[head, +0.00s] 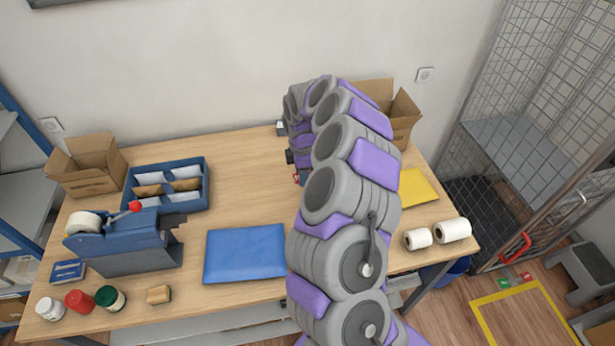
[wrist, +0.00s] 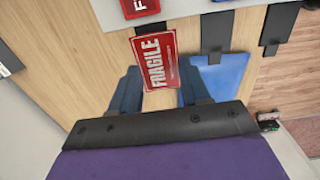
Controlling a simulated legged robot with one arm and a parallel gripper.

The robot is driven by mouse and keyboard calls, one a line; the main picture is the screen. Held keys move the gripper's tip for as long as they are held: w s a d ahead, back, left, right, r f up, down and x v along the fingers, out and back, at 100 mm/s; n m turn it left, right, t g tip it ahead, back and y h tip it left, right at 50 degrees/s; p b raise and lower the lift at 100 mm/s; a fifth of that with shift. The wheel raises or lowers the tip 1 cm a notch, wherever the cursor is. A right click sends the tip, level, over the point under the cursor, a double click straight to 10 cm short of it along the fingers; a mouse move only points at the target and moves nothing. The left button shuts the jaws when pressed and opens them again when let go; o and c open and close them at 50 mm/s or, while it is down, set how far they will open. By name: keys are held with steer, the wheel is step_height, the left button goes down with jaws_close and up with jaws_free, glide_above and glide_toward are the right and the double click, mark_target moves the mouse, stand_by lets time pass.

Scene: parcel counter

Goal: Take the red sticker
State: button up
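The red sticker (wrist: 153,60), with white lettering reading FRAGILE, shows in the wrist view just beyond my gripper (wrist: 160,88). My gripper is open.
Another red piece (wrist: 140,8) and black strips (wrist: 217,33) lie beyond the sticker. The wooden counter (head: 240,165) holds a blue envelope (head: 245,253), a tape dispenser (head: 130,240), a blue divided tray (head: 168,186), a yellow envelope (head: 417,190) and white rolls (head: 452,230).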

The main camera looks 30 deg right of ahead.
steer(key=shift+a, duration=0.2)
steer(key=shift+c, duration=0.2)
steer(key=shift+d, duration=0.65)
steer(key=shift+d+r, duration=0.15)
steer(key=shift+w+a+r, duration=0.1)
steer(key=shift+a+r, duration=0.8)
steer(key=shift+a, duration=0.05)
steer(key=shift+a+r+p, duration=0.2)
steer(key=shift+r+p, duration=0.15)
steer(key=shift+r, duration=0.05)
steer(key=shift+d+r, duration=0.25)
steer(key=shift+d, duration=0.25)
step_height(320, 180, up, 9)
steer(key=p, duration=0.3)
steer(key=shift+d+f, duration=0.2)
steer(key=shift+d, duration=0.2)
